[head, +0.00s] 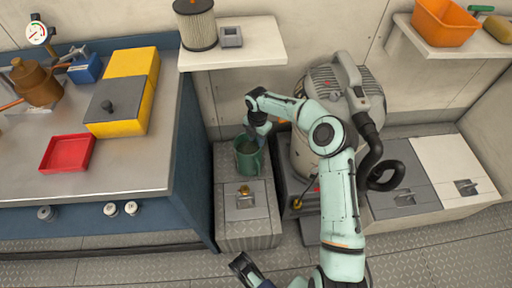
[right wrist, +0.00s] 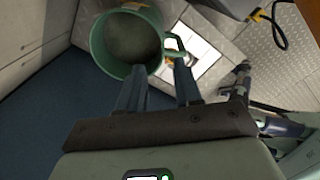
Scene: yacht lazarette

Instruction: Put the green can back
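The green can (head: 248,158) is an open-topped, mug-like vessel with a side handle. It is upright over the grey box surface between the bench and the machine. It also fills the upper middle of the right wrist view (right wrist: 98,48), where its grey inside shows. My right gripper (head: 254,132) is at the can's rim. In the right wrist view its two fingers (right wrist: 160,70) are apart, with tips close to the rim and handle; contact is unclear. My left gripper (head: 243,264) shows dark at the bottom of the head view, and its fingers are unclear.
A grey bench (head: 120,175) holds a red tray (head: 67,153) and yellow boxes (head: 127,88). A shelf (head: 255,48) above carries a filter (head: 197,25). A large grey machine (head: 322,85) with a black hose stands right of the can. An orange bin (head: 443,24) sits on the right shelf.

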